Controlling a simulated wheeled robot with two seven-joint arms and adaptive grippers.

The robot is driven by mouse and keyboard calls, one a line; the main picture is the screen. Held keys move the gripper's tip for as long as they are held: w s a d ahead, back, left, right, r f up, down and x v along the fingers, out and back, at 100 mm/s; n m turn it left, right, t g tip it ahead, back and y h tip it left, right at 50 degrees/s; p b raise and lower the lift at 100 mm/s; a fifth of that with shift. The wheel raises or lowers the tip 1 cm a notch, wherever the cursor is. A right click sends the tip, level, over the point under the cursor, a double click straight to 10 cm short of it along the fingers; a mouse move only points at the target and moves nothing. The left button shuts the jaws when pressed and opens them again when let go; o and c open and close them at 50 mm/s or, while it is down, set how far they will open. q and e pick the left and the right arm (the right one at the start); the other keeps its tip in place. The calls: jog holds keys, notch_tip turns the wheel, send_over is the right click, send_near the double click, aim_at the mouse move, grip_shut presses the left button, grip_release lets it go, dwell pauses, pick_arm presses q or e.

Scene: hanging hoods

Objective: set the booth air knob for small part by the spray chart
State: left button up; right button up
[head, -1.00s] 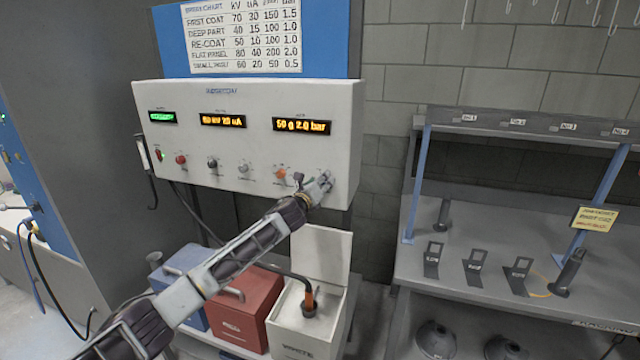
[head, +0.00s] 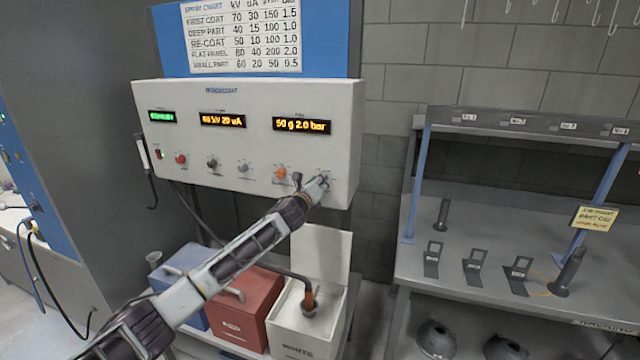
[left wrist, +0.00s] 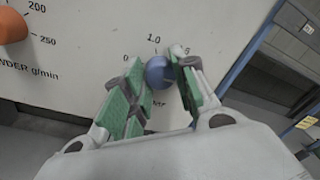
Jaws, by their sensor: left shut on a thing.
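The blue-grey air knob (left wrist: 158,73) is at the lower right of the control panel (head: 250,105), beside a printed scale with 0 and 1.0. My left gripper (head: 322,182) is shut on this knob, its green-padded fingers (left wrist: 158,88) on either side of it. The fingers mostly hide the knob in the head view. The right display (head: 301,125) reads 50 g and 2.0 bar; the middle display (head: 222,120) seems to read 60 kV 20 uA. The spray chart (head: 243,37) above has a small part row reading 60, 20, 50, 0.5. My right gripper is out of view.
An orange knob (head: 281,174) is just left of my gripper, with more knobs (head: 212,163) further left. Below stand blue, red (head: 245,315) and white (head: 300,330) boxes, the white one with its lid up. A grey rack (head: 470,220) stands to the right.

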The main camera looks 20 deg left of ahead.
pick_arm(q)
jog(key=n+b, duration=0.1)
jog(key=n, duration=0.9)
jog(key=n+y+b, duration=0.1)
jog(key=n, duration=0.9)
jog(key=shift+d+f+n+t, duration=0.1)
jog(key=shift+f+n+t, duration=0.1)
jog(key=shift+n+t, duration=0.1)
jog(key=shift+r+n+y+p, duration=0.1)
jog(key=shift+n+y+p, duration=0.2)
jog(key=shift+n+p, duration=2.4)
jog(key=shift+n+y+b, duration=0.1)
jog(key=shift+n+y, duration=0.2)
jog(key=shift+n, duration=5)
